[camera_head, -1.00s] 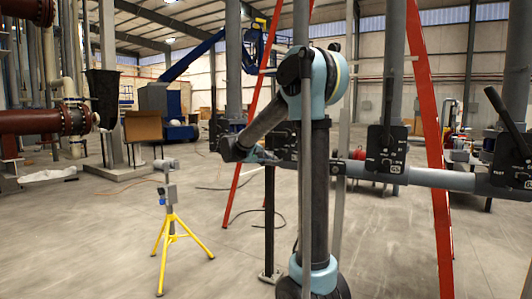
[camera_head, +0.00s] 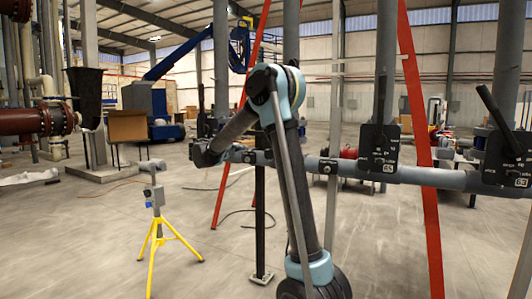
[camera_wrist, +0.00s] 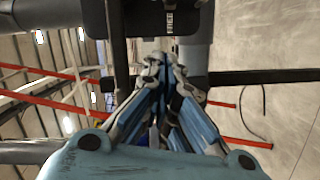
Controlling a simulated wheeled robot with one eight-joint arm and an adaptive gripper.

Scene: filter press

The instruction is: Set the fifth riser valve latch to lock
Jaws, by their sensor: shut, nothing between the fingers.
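In the head view a grey horizontal pipe (camera_head: 440,179) carries riser valves with black plates. One valve plate (camera_head: 379,150) is marked 65 and its lever stands upright. Another valve plate (camera_head: 508,158) at the far right seems marked 63, its lever tilted up to the left. Further plates at left are partly behind my arm, and their latches are too small to read. In the wrist view my gripper (camera_wrist: 158,68) is shut and empty. Its fingertips are just below a black labelled plate (camera_wrist: 150,20), close to the pipe; contact cannot be told.
A yellow tripod (camera_head: 157,235) with a grey fixture stands at left on open floor. A dark upright post (camera_head: 260,215) supports the pipe near my arm.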

